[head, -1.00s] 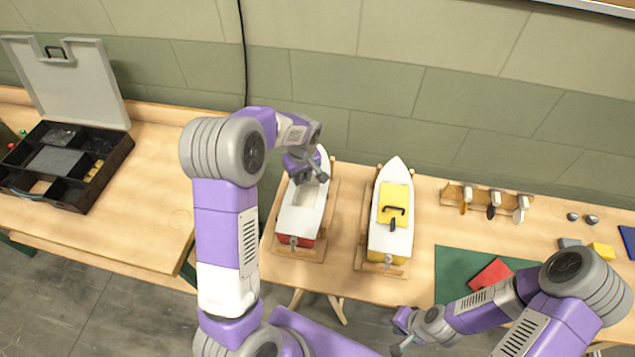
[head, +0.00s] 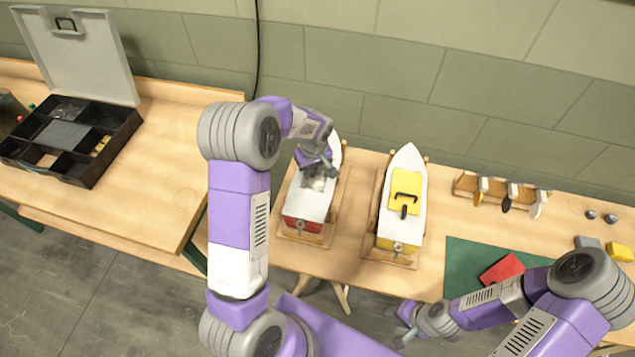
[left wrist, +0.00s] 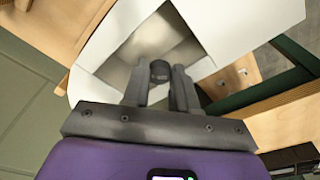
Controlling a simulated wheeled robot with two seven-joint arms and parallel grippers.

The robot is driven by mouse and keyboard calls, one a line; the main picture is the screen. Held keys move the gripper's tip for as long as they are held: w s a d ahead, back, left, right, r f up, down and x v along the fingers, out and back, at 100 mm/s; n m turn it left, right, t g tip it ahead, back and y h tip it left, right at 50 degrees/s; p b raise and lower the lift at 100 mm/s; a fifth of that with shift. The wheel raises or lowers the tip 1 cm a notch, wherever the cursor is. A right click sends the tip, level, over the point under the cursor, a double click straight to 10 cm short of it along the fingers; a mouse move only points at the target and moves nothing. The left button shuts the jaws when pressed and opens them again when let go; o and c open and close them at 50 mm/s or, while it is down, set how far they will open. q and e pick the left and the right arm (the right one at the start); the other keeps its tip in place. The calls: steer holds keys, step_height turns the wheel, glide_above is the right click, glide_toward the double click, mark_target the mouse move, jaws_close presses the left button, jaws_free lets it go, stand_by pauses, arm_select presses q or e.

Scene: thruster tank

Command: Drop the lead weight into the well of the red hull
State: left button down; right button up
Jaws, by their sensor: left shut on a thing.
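The red hull (head: 303,224), with a white deck, sits in a wooden cradle on the table in the head view. Its pointed end faces the wall. In the left wrist view its white deck (left wrist: 237,28) surrounds a square grey well (left wrist: 150,45). My left gripper (head: 318,176) is over this well, pointing down. It is shut on the lead weight (left wrist: 159,70), a small dark round piece between the fingertips. The weight appears within the well's outline; its height above the floor is unclear. My right gripper (head: 405,326) is near the table's front edge, its jaws too small to judge.
A second, yellow hull (head: 386,243) with a yellow hatch (head: 405,187) stands to the right in its cradle. Further right are a rack of propellers (head: 507,192), a green mat (head: 466,262), a red block (head: 502,269) and two dark round pieces (head: 600,217). An open black case (head: 85,177) lies left.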

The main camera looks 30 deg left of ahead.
arm_select(q)
steer(key=c, duration=0.8)
jaws_free()
step_height(320, 180, up, 8)
steer(key=shift+s+d+f+p, duration=0.2)
steer(key=shift+s+d+p, duration=0.1)
steer(key=shift+d, duration=0.05)
